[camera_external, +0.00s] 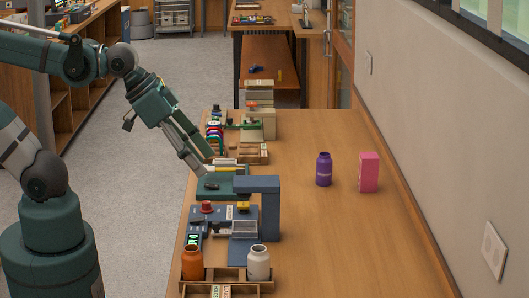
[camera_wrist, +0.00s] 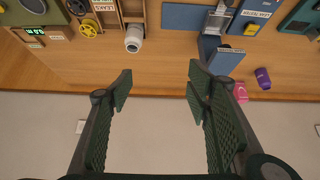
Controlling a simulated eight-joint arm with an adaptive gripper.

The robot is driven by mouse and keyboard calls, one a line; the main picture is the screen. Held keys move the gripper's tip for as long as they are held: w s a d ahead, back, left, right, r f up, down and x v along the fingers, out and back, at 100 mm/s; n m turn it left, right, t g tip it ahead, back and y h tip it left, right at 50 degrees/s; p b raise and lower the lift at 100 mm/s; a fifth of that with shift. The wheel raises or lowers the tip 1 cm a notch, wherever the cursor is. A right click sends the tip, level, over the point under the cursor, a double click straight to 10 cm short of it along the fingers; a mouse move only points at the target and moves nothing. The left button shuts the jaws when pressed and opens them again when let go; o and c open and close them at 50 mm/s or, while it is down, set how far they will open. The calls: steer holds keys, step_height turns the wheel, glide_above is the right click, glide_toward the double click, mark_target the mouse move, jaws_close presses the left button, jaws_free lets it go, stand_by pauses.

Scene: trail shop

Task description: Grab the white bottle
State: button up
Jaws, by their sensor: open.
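The white bottle (camera_external: 258,262) stands upright at the near end of the wooden table, in a compartment of a low wooden tray (camera_external: 225,287). In the wrist view the white bottle (camera_wrist: 134,40) shows near the top, left of centre, beyond the fingertips. My gripper (camera_external: 208,163) is open over the left side of the table, well behind the bottle and apart from it. In the wrist view my gripper (camera_wrist: 160,86) has its fingers spread with nothing between them.
An orange bottle (camera_external: 192,263) stands left of the white one. A blue raised stand (camera_external: 268,208) is just behind the white bottle. A purple bottle (camera_external: 324,169) and a pink box (camera_external: 369,172) stand on the right, near the wall. The table's near right is clear.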

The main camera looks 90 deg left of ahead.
steer(key=f+n, duration=0.1)
steer(key=n+h+b, duration=0.9)
steer(key=n+h, duration=0.1)
steer(key=n, duration=1.1)
glide_toward(259, 266)
steer(key=w, duration=0.1)
steer(key=shift+a+f+n+t+h+b, duration=0.35)
steer(key=shift+a+n+h, duration=0.3)
steer(key=shift+n, duration=0.65)
steer(key=shift+d, duration=0.1)
steer(key=shift+x, duration=1.25)
steer(key=shift+f, duration=0.1)
steer(key=shift+w+f+b, duration=0.1)
steer(key=shift+b, duration=0.25)
